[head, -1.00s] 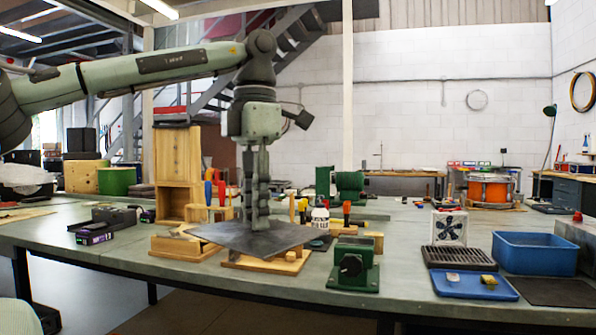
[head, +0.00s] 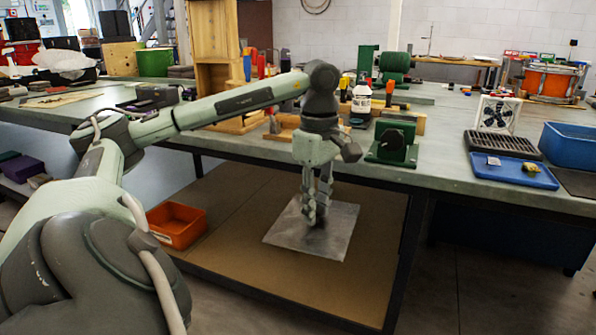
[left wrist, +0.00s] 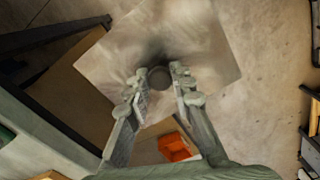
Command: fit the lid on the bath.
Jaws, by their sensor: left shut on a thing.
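The lid is a flat grey square plate (head: 290,235) with a small dark round knob. My left gripper (head: 316,218) points down and is shut on the lid at its middle. In the head view they hang lower than the bench top, in front of its near edge. In the left wrist view the lid (left wrist: 205,45) lies across the fingertips (left wrist: 158,78), with the knob between them. A blue tub (head: 568,143) stands on the bench at the right edge; I cannot tell whether it is the bath. My right gripper is not in view.
The bench top (head: 440,165) holds a green device (head: 394,142), a white fan-marked box (head: 497,113) and a blue tray (head: 512,172). An orange bin (head: 176,226) sits on the brown lower shelf (head: 235,190). Bare floor lies in front.

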